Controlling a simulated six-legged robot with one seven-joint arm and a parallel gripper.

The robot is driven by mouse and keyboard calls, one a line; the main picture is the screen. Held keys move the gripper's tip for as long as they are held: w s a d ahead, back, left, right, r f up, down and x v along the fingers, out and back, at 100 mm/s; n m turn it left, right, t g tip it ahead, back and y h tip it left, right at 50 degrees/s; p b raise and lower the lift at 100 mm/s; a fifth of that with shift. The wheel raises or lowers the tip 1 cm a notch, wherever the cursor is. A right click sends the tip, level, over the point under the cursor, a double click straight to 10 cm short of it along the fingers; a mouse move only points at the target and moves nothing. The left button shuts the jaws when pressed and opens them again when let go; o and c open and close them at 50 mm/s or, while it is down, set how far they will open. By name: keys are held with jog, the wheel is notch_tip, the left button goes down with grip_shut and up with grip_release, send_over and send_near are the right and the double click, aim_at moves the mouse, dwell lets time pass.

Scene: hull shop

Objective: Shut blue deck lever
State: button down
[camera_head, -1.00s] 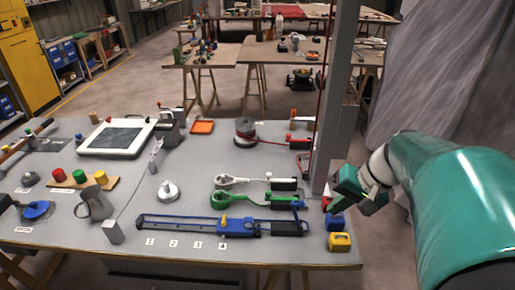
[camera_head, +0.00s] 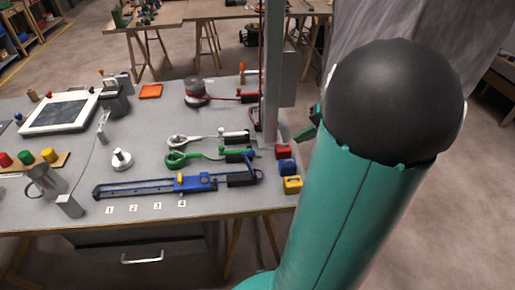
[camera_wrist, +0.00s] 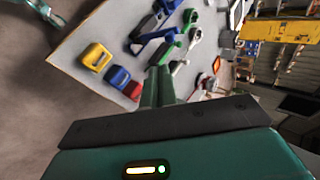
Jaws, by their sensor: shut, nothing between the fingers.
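The blue lever (camera_head: 253,168) stands raised and tilted on a dark block (camera_head: 242,180) at the right end of a long blue rail (camera_head: 140,188) near the table's front edge. In the wrist view, blue parts of this rail assembly (camera_wrist: 150,38) show beyond my fingers, but the lever's pose is hard to tell there. My gripper (camera_wrist: 160,72) is shut and empty, its green fingers together. In the head view, my gripper (camera_head: 308,128) is mostly hidden behind my arm, to the right of the lever and apart from it.
Red (camera_head: 283,152), blue (camera_head: 287,167) and yellow (camera_head: 292,185) blocks sit by the table's right edge. A grey post (camera_head: 270,75) rises behind them. Green (camera_head: 175,159) and white (camera_head: 178,141) loops with similar levers lie behind the rail. Floor right of the table is clear.

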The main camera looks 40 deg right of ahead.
jog(key=r+x, duration=0.1)
jog(key=x, duration=1.2)
jog(key=shift+w+a+f, duration=0.15)
jog(key=shift+w+a, duration=0.2)
jog(key=shift+w, duration=0.2)
jog(key=shift+w, duration=0.1)
